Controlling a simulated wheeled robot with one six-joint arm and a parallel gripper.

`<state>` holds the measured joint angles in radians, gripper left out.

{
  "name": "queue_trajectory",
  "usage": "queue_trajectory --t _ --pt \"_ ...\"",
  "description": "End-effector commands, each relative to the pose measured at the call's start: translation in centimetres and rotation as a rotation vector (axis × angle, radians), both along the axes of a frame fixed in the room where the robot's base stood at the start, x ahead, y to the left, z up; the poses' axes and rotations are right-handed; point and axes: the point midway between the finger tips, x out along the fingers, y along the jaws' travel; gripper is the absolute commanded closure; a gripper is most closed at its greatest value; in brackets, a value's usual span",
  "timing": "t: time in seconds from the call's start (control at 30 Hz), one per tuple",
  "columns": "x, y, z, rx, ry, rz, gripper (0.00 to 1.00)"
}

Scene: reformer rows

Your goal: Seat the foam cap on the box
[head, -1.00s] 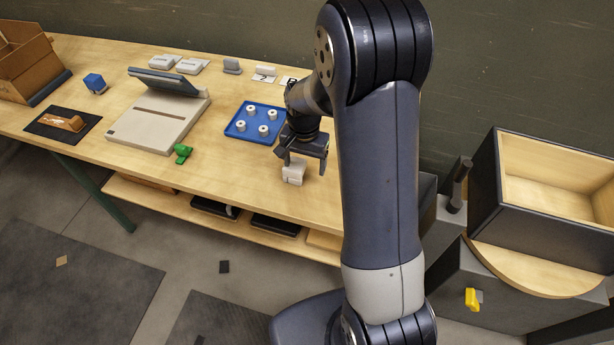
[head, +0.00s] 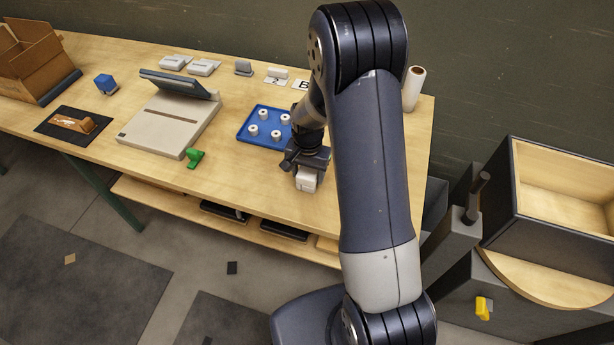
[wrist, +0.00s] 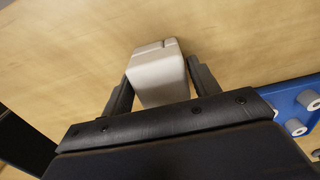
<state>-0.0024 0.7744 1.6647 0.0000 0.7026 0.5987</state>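A small off-white block (head: 307,181), which may be the foam cap, is on the wooden table near its front edge. My gripper (head: 306,170) is down over it. In the wrist view, the block (wrist: 159,75), with a groove in its far end, lies between the two dark fingers of my gripper (wrist: 160,85). The fingers are very close to its sides; whether they press on it I cannot tell. An open brown cardboard box (head: 35,65) stands at the table's far left. It looks like the task's box.
A blue tray (head: 243,132) with several white rollers lies left of my gripper. A beige device (head: 165,130), a green piece (head: 195,158), a blue cube (head: 105,83) and a black mat (head: 50,130) lie farther left. A white roll (head: 413,88) stands behind my arm.

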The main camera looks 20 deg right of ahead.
Motion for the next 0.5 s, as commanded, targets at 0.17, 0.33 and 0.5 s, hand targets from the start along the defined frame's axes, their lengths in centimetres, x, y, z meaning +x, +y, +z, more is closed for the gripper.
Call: queue_trajectory --t 0.17,0.33,0.5 --pt "0.01 -0.01 0.02 0.000 0.000 0.000 0.57" --pt "0.01 0.00 0.02 0.000 0.000 0.000 0.71" --pt "0.01 0.00 0.03 0.000 0.000 0.000 0.71"
